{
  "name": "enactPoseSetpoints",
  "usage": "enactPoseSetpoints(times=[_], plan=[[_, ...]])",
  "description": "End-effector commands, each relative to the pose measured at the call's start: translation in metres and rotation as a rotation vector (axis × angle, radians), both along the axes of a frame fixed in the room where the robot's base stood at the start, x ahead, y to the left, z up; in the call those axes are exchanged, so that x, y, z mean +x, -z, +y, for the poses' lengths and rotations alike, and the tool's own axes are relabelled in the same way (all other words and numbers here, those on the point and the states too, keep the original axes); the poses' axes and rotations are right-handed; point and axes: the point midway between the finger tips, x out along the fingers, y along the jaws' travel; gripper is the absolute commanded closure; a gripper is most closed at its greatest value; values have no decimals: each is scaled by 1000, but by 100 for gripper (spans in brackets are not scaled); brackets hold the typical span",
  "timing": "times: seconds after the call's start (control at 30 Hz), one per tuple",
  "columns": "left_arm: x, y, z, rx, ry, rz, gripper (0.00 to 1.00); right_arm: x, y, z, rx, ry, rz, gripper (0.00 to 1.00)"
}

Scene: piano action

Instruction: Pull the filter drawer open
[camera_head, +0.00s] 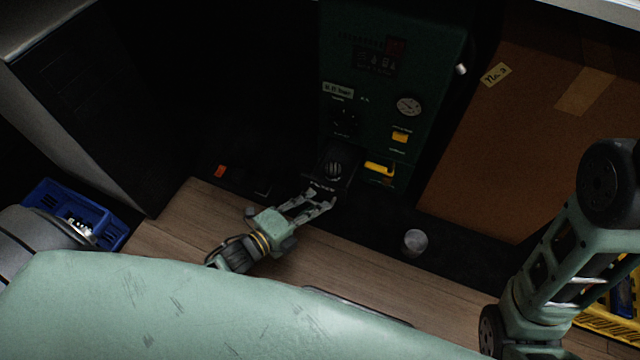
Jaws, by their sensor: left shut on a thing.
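A dark green machine (440,60) stands at the back middle. At its lower front is a black drawer-like part (350,158) with a ribbed round piece on it, which I take for the filter drawer. My left gripper (322,203) reaches in from the lower left and is shut at the near edge of this part. Its fingertips hide the gripped spot, and the dark picture does not show clearly how far the drawer stands out. My right arm comes in at the right edge; its gripper is out of view.
A wooden bench top (390,275) lies in front, with a small metal cylinder (415,241) to the right of the gripper. A cardboard box (520,130) stands at the right. Blue (60,205) and yellow (605,322) crates sit at the sides.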

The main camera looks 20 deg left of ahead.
Motion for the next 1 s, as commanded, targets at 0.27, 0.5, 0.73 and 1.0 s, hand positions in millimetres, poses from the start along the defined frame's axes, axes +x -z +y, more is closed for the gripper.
enactPoseSetpoints(times=[0.27, 0.5, 0.73, 1.0], plan=[[-20, 7, 2, -3, -7, 20, 100, 7, 2, 0, 1, -1, 24, 60], [-21, 8, 2, -2, -7, 20, 100, 7, 3, 0, 1, -2, 24, 60], [-21, 7, 2, 0, -5, 18, 77, 7, 3, 0, 1, -2, 24, 60], [-19, 4, 2, 0, -3, 9, 74, 7, 3, 0, 0, -2, 22, 60]])
